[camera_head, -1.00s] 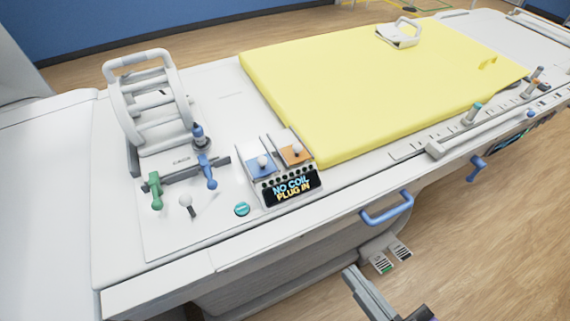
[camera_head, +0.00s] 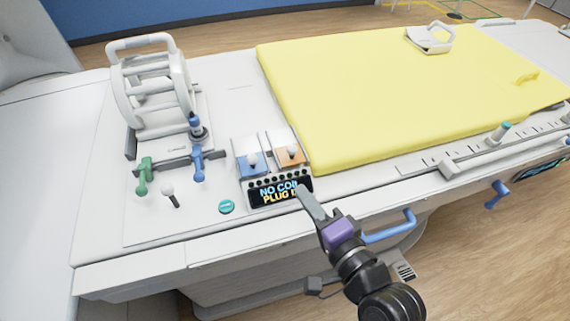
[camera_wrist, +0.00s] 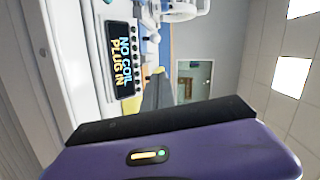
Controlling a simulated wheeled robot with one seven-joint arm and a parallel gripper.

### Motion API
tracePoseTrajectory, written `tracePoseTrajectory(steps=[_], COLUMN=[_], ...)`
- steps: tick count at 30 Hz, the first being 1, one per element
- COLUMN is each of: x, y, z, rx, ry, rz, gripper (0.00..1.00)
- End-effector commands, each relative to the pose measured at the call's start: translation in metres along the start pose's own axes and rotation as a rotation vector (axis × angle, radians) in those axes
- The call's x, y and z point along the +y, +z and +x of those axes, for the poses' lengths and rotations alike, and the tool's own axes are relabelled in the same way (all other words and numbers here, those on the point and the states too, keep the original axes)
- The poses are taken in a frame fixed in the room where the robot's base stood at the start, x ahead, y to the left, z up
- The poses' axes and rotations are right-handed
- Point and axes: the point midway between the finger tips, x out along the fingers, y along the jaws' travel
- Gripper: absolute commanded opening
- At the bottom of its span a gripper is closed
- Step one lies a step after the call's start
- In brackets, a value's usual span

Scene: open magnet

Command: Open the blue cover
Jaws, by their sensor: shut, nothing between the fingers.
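My gripper (camera_head: 303,191) is shut and empty. In the head view its tip overlaps the right end of the display, to the right of and nearer than the blue cover. The wrist view shows the closed fingers (camera_wrist: 160,75) beside the display (camera_wrist: 119,55). The blue cover cannot be clearly made out there.
A white coil cage (camera_head: 150,85) stands at the left, with green (camera_head: 143,176) and blue (camera_head: 198,163) levers in front. A yellow mat (camera_head: 400,95) covers the bed to the right. A blue handle (camera_head: 390,228) sticks out from the bed's side near my arm.

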Motion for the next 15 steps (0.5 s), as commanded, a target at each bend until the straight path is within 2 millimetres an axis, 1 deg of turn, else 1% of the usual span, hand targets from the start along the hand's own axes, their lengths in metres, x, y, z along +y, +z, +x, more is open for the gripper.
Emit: tracePoseTrajectory(steps=[4,7,11,15], x=[0.001,0.001,0.000,0.000], y=[0.002,0.002,0.002,0.002], z=[0.003,0.013,0.034,0.062], rx=[-0.007,-0.007,-0.006,-0.006], ry=[0.008,0.007,0.007,0.006], rz=[0.041,0.041,0.039,0.039], gripper=[0.00,0.00,0.00,0.00])
